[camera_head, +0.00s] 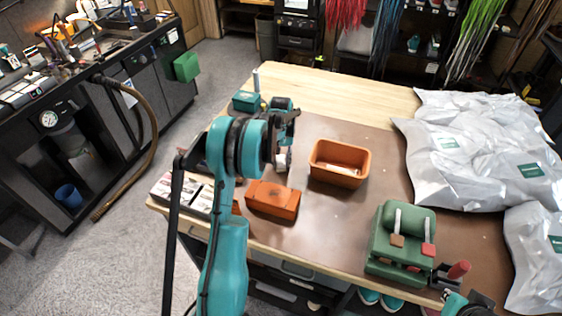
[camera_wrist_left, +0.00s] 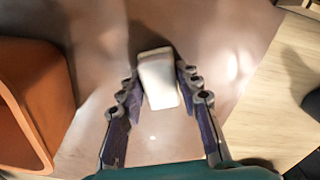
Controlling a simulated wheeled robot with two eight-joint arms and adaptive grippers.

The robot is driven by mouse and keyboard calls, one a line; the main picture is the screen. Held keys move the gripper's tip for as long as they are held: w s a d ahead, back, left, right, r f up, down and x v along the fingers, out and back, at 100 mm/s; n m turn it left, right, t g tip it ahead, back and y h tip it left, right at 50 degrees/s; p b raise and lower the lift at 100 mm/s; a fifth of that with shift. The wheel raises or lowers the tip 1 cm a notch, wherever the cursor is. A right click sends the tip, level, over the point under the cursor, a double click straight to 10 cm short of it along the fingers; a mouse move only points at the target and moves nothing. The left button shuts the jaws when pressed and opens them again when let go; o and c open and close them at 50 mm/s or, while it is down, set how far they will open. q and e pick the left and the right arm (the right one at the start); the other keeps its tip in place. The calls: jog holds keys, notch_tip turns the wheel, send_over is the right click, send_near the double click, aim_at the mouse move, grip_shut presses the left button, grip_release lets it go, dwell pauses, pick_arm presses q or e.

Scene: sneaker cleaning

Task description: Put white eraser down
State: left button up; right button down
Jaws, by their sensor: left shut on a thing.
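The white eraser (camera_wrist_left: 160,80) is between the two fingers of my left gripper (camera_wrist_left: 157,82) in the left wrist view. The fingers are shut on its sides. In the head view my left gripper (camera_head: 284,158) hangs over the brown mat, left of the open orange bin, and the eraser (camera_head: 281,162) shows as a small pale patch below it. The eraser is at or just above the mat; I cannot tell if it touches. Part of my right gripper (camera_head: 468,302) shows at the bottom right edge; its fingers are not clear.
The open orange bin (camera_head: 340,177) also fills the left of the wrist view (camera_wrist_left: 30,105). An orange box (camera_head: 272,200) is nearer. A green brush holder (camera_head: 402,240) stands right. Silvery bags (camera_head: 465,150) cover the right side. The mat (camera_head: 320,222) is bare between bin and holder.

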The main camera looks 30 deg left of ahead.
pick_arm(q)
jog(key=shift+f, duration=0.2)
jog(key=o, duration=1.2)
